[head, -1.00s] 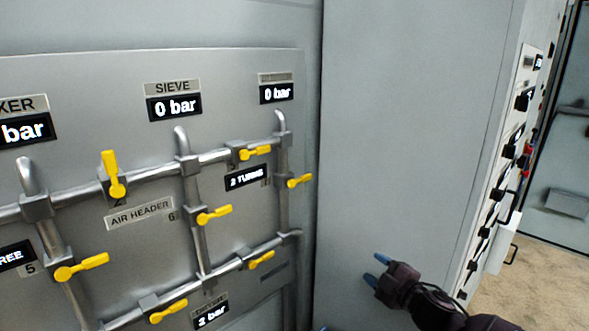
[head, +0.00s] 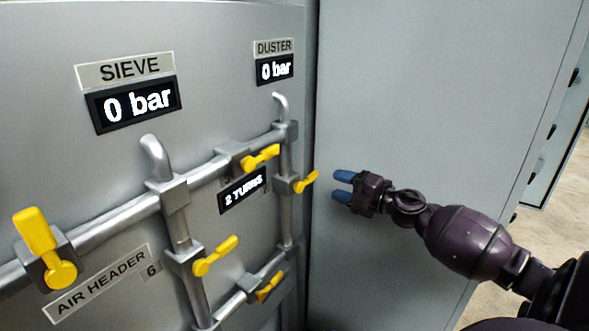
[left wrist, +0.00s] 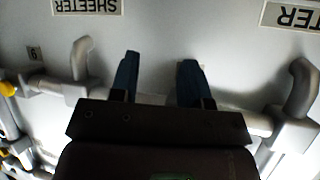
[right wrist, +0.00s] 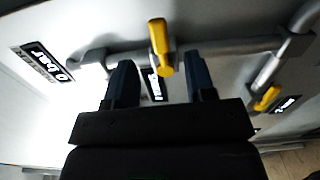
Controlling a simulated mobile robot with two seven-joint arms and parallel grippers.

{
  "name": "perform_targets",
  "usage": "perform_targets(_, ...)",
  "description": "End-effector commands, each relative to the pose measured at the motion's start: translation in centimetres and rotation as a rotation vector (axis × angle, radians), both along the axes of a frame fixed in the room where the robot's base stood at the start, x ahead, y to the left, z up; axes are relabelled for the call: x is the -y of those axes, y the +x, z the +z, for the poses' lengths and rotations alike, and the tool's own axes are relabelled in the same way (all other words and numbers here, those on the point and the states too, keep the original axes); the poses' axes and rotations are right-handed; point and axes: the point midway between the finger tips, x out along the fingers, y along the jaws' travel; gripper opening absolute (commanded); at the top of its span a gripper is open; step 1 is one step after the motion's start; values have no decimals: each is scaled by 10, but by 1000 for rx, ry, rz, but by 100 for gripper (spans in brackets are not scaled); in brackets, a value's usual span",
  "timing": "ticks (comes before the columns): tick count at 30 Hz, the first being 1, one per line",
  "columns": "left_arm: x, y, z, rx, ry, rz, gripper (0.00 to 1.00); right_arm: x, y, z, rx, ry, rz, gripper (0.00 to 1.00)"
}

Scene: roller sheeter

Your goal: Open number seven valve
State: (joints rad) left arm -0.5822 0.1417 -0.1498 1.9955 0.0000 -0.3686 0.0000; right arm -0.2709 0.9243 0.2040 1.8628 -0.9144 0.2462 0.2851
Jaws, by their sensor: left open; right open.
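In the head view, a yellow valve handle (head: 306,182) sits on the upright pipe below the DUSTER gauge, slanting up to the right. I cannot read a number seven on it. My right gripper (head: 338,186) is open and empty, just right of this handle, with fingers pointing left at it. In the right wrist view, a yellow handle (right wrist: 161,48) shows beyond and between the open fingertips (right wrist: 160,82), with no visible grip on it. My left gripper (left wrist: 158,75) is open and empty, facing the panel under an upside-down SHEETER label; the head view does not show it.
Other yellow handles are on the pipes: one by the 2 TURNS display (head: 261,157), one by label 6 (head: 216,256), one low (head: 269,287) and one upright at left (head: 44,247). A plain grey cabinet wall (head: 420,90) stands right of the panel.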

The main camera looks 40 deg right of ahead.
Motion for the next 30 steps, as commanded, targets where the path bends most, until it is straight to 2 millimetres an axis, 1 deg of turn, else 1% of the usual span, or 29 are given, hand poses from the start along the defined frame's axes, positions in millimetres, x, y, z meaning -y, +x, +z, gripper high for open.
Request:
perform_targets(5,-2,-10,-4,-20,1,5,43,-4,6,0,-9,20,13,50)
perform_targets(9,-3,-20,-10,-43,1,10,43,-8,21,1,-7,20,13,50)
perform_targets(16,-2,-12,-2,-29,2,6,43,-17,51,2,-6,20,12,50)
perform_targets(21,-2,-11,2,-24,2,5,43,-24,74,1,-7,21,12,50)
perform_targets(27,-2,-11,4,-25,2,5,43,-29,93,0,-7,21,12,50)
perform_targets(30,-2,-12,4,-26,2,5,43,-31,99,-1,-8,21,12,50)
